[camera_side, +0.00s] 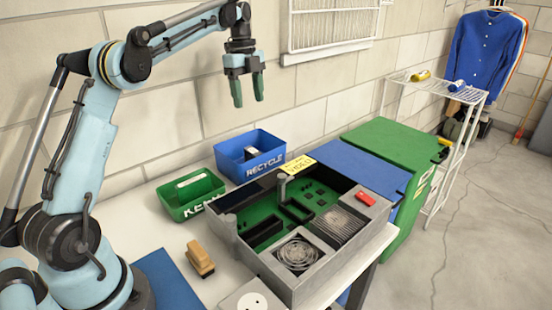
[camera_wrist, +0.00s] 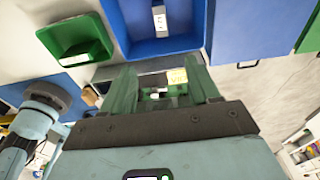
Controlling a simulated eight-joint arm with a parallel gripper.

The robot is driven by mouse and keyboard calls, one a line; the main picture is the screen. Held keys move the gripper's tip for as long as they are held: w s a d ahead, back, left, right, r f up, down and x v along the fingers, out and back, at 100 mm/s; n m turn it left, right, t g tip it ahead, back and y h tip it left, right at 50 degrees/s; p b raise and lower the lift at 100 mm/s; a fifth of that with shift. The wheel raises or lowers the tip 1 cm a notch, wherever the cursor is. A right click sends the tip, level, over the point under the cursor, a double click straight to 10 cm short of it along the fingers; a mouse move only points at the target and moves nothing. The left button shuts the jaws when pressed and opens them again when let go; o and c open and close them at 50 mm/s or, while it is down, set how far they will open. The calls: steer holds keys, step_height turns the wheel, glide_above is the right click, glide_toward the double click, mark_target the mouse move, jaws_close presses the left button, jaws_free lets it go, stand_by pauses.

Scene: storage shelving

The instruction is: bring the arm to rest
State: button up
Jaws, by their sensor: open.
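My gripper (camera_side: 249,90) hangs from the raised arm in the side view, high above the bench, with its green fingers pointing down. The fingers are apart and nothing shows between them. In the wrist view my gripper (camera_wrist: 165,90) also shows its two green fingers apart and empty. Below it stand a blue bin marked RECYCLE (camera_side: 232,163) and a green bin marked KEEP (camera_side: 163,197). A pale item lies inside each bin. The open grey computer case (camera_side: 290,290), with a green board inside, sits on the bench to the right of the bins.
A wooden brush-like block (camera_side: 200,260) lies on the white bench (camera_side: 170,245). A red piece (camera_side: 365,199) sits on the case corner. Large blue (camera_side: 350,160) and green (camera_side: 395,140) bins stand beyond. A vent grille (camera_side: 330,28) is on the wall. Air around my gripper is clear.

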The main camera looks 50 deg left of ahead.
steer(key=shift+d, duration=0.1)
steer(key=s+d+r+n+t+y, duration=0.1)
steer(key=s+d+n+t, duration=0.1)
steer(key=s+d+n, duration=0.3)
steer(key=s+d+r+n+t, duration=0.1)
steer(key=s+d+n, duration=0.15)
steer(key=d, duration=0.35)
steer(key=s+d+f+n+t, duration=0.4)
steer(key=s+d+f+n, duration=0.4)
steer(key=s+n, duration=0.2)
steer(key=shift+s+d+f, duration=0.25)
steer(key=shift+s+f, duration=0.05)
steer(key=shift+f, duration=0.05)
